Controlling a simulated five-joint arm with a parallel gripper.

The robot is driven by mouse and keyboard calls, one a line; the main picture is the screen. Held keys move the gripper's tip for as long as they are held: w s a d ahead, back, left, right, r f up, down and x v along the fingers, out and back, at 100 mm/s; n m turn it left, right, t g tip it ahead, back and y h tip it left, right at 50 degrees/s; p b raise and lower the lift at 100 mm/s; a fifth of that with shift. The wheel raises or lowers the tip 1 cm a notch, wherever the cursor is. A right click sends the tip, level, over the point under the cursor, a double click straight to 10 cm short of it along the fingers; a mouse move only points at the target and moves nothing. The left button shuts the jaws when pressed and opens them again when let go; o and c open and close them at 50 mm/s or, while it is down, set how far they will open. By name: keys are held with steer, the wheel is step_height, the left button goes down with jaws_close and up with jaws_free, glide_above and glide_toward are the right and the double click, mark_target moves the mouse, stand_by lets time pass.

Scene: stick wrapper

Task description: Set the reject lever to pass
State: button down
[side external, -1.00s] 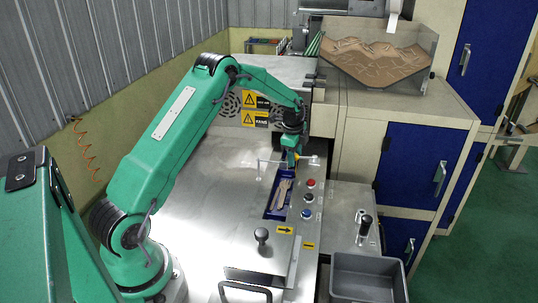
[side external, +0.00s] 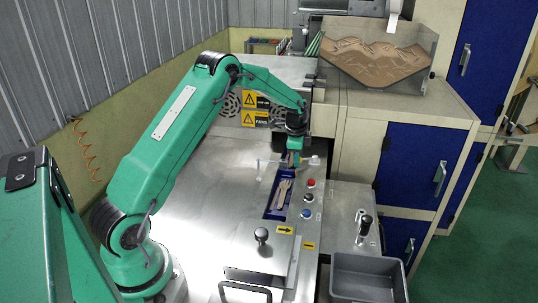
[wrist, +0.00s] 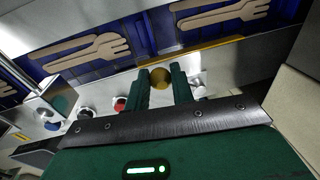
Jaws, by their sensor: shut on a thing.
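My gripper (side external: 294,161) is at the far end of the blue channel, low over the steel deck. In the wrist view its two green fingers (wrist: 161,88) are on either side of a yellow-brown round knob (wrist: 160,77) and shut on it. I take this knob to be the reject lever's. Its stem and any pass marking are hidden or too small to read. In the side view the fingers cover the knob.
Wooden forks lie in the blue channel (side external: 268,209) beside the gripper. A red button (side external: 310,183) and other buttons sit to its right. A black-knobbed handle (side external: 365,225) and a grey bin (side external: 368,278) are nearer the front right. A black-knobbed post (side external: 262,235) stands on the front plate.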

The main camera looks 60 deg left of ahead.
steer(key=shift+w+d, duration=0.1)
steer(key=shift+d, duration=0.15)
steer(key=c, duration=1.2)
jaws_free()
steer(key=shift+a+r, duration=0.1)
steer(key=shift+r, duration=0.15)
steer(key=r, duration=0.4)
steer(key=s+r, duration=0.1)
steer(key=r, duration=0.1)
steer(key=shift+d+r, duration=0.2)
steer(key=shift+r, duration=0.45)
steer(key=shift+s+d+r, duration=0.1)
